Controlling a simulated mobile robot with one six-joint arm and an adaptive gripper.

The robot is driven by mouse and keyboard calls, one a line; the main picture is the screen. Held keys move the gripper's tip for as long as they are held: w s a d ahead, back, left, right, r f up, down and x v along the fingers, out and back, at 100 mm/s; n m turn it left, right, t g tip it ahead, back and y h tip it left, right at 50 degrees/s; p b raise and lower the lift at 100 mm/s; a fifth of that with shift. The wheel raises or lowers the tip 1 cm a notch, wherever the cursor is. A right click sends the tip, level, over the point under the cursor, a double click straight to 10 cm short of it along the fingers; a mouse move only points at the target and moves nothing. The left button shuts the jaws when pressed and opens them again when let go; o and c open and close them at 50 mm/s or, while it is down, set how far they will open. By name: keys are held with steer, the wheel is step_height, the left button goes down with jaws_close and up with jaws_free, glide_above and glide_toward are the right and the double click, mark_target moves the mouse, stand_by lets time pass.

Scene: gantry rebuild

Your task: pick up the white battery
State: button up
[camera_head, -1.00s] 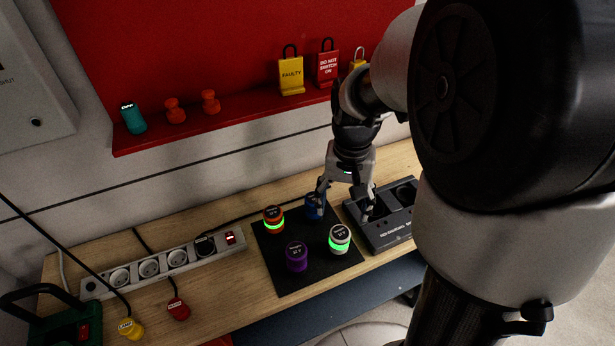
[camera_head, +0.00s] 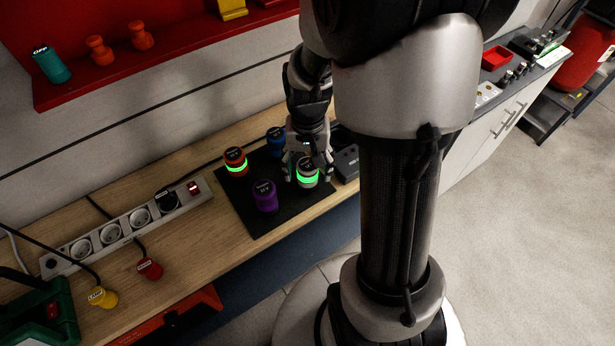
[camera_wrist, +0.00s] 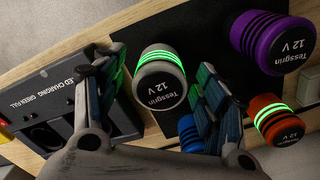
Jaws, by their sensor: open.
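The white battery (camera_head: 307,173), with a glowing green band, stands on a black mat (camera_head: 256,221) on the wooden bench. In the wrist view the white battery (camera_wrist: 160,80) lies between the two fingers of my gripper (camera_wrist: 155,95). My gripper (camera_head: 308,170) is open, one finger on each side of the battery. I cannot tell whether either finger touches it. A purple battery (camera_head: 265,196), an orange battery (camera_head: 236,162) with a green band and a blue battery (camera_head: 276,141) stand on the same mat.
A grey charging station (camera_head: 346,165) is right of the mat, partly hidden by my arm. It also shows at the left of the wrist view (camera_wrist: 60,110). A white power strip (camera_head: 125,228) lies left of the mat. A red shelf (camera_head: 170,50) is above the bench.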

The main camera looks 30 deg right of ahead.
steer(key=shift+c, duration=0.6)
steer(key=shift+r, duration=0.1)
steer(key=c, duration=1.3)
